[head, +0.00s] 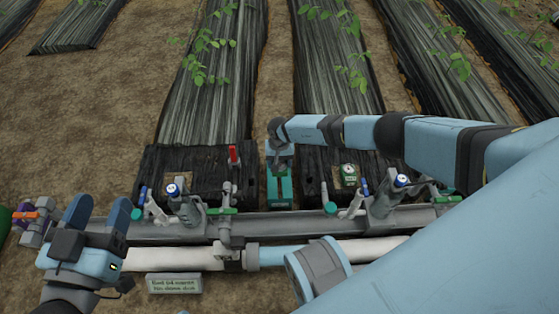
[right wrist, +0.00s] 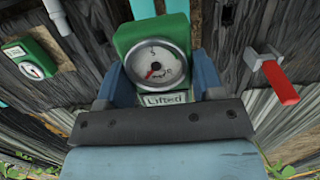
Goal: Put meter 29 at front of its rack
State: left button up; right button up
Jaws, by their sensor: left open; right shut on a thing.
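My right gripper (right wrist: 158,85) is shut on a green meter (right wrist: 127,38) with a round white dial and a red needle. A label on the meter appears to read "Lifted"; I see no number 29. In the head view my right gripper (head: 280,158) is over a teal-green upright part (head: 280,190) between two dark boards; the held meter is hardly distinguishable there. A second green meter (head: 348,174) is on the right board and also shows in the right wrist view (right wrist: 30,66). My left gripper (head: 97,214) is open and empty at lower left. I cannot identify the rack.
Grey and white pipes (head: 190,258) run across in front. Blue-capped valves (head: 173,190) and a red handle (head: 233,155) stand up near the boards. A small sign (head: 174,284) lies in front. Plant beds (head: 215,80) lie behind.

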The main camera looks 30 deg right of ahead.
jog(key=shift+f+b, duration=1.2)
jog(key=shift+f, duration=2.2)
pick_arm(q)
jog(key=shift+w+a+r+m+t, duration=0.3)
jog(key=shift+w+m+t, duration=0.3)
jog(key=shift+m, duration=0.2)
pick_arm(e)
jog(key=shift+f, duration=0.55)
pick_arm(q)
jog(key=shift+a, duration=0.1)
pick_arm(e)
jog(key=o, duration=1.1)
jog(key=shift+c, duration=0.2)
